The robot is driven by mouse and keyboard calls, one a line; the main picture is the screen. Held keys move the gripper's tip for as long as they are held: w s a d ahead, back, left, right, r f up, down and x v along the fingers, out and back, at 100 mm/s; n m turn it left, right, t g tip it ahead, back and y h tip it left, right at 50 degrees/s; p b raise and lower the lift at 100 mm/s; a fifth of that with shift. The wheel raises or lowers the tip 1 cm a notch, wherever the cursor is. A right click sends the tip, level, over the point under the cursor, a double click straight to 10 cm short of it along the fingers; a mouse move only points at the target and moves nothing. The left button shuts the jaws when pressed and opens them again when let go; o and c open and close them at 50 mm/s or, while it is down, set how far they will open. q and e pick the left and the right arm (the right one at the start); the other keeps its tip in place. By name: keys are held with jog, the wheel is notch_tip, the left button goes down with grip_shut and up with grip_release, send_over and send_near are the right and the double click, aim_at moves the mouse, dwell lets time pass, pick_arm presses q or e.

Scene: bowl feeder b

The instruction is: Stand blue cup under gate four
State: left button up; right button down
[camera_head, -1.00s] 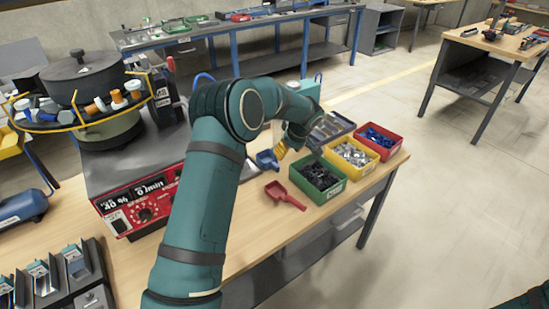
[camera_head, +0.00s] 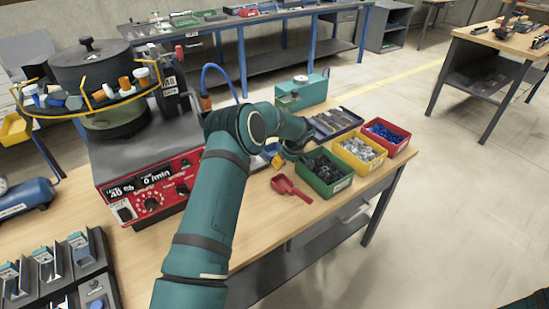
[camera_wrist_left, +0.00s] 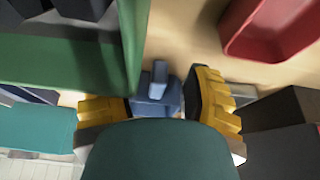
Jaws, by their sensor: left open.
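The blue cup (camera_wrist_left: 158,98), scoop-like with a short handle, is between the yellow fingers of my left gripper (camera_wrist_left: 160,108) in the left wrist view. The fingers stand apart on either side of it; my gripper's dark body hides its near part. In the head view my left gripper (camera_head: 265,174) is low over the wooden bench, mostly behind my forearm; only a little blue (camera_head: 270,149) shows there. Small gate-like units (camera_head: 48,262) stand in a row at the lower left; I cannot read their numbers. My right gripper is out of view.
A red scoop (camera_head: 291,187) lies near the green bin (camera_head: 325,178), also seen in the wrist view (camera_wrist_left: 132,60). Yellow (camera_head: 360,153) and red bins (camera_head: 386,137) follow. The bowl feeder (camera_head: 92,75) and red control box (camera_head: 152,190) stand left of my arm. The front bench is partly clear.

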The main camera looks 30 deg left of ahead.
pick_arm(q)
jog(key=shift+w+a+f, duration=0.1)
jog(key=shift+a+f, duration=0.2)
jog(key=shift+f, duration=0.35)
jog(key=shift+o, duration=0.2)
grip_shut()
jog(key=shift+r, duration=0.1)
